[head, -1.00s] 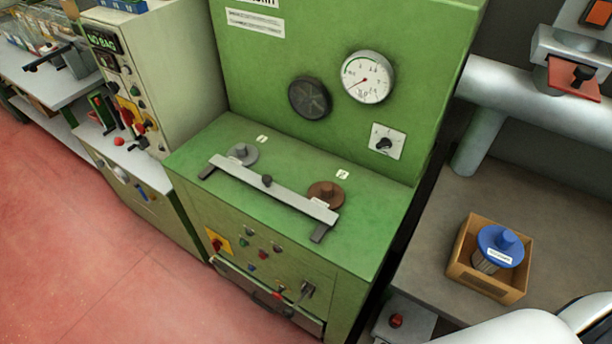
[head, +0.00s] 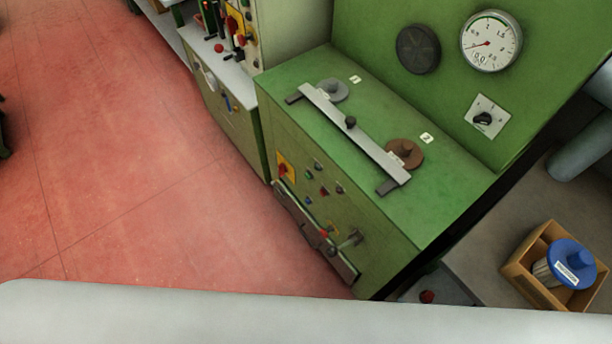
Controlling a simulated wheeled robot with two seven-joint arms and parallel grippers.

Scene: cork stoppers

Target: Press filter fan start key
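No key marked as the filter fan start key can be made out. The green machine (head: 290,120) has small buttons and a red rotary switch (head: 283,169) on its front panel; their labels are too small to read. A red button (head: 427,297) sits low to the right of the machine, partly hidden behind a pale arm link of mine along the bottom edge. A grey duct (head: 585,150) shows at the right edge. Neither of my grippers is in view.
A wooden box (head: 522,268) holding a blue-topped filter cartridge (head: 572,262) stands on the bench at right. A gauge (head: 491,41) and a selector knob (head: 484,118) are on the green upright panel.

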